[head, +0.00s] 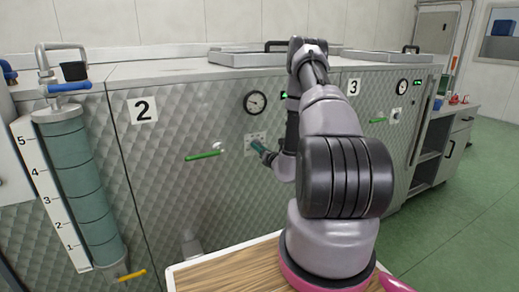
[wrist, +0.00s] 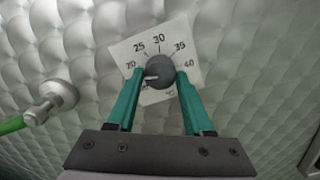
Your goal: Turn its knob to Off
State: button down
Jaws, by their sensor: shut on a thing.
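The dark round knob (wrist: 160,70) sits on a white dial plate (wrist: 185,38) on the quilted metal front of unit 2. The plate reads 20, 25, 30, 35 and 40 around the top. The knob's pale pointer mark faces left and slightly down, near or just below 20. My gripper (wrist: 158,80) is shut on the knob, one teal finger on each side. In the head view my gripper (head: 262,149) reaches the dial plate (head: 254,138), and the knob is hidden there.
A green-handled valve (head: 204,156) is left of the dial; its green lever (wrist: 12,125) shows at left in the wrist view. A round gauge (head: 255,102) is above. A teal cylinder (head: 80,185) stands far left. Green floor (head: 470,200) is open at right.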

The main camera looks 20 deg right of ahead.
jog(key=n, duration=0.8)
jog(key=shift+f+n, duration=0.1)
jog(key=shift+n, duration=0.5)
jog(key=shift+c, duration=1.5)
grip_release()
jog(key=s, duration=1.1)
jog(key=shift+d, duration=0.2)
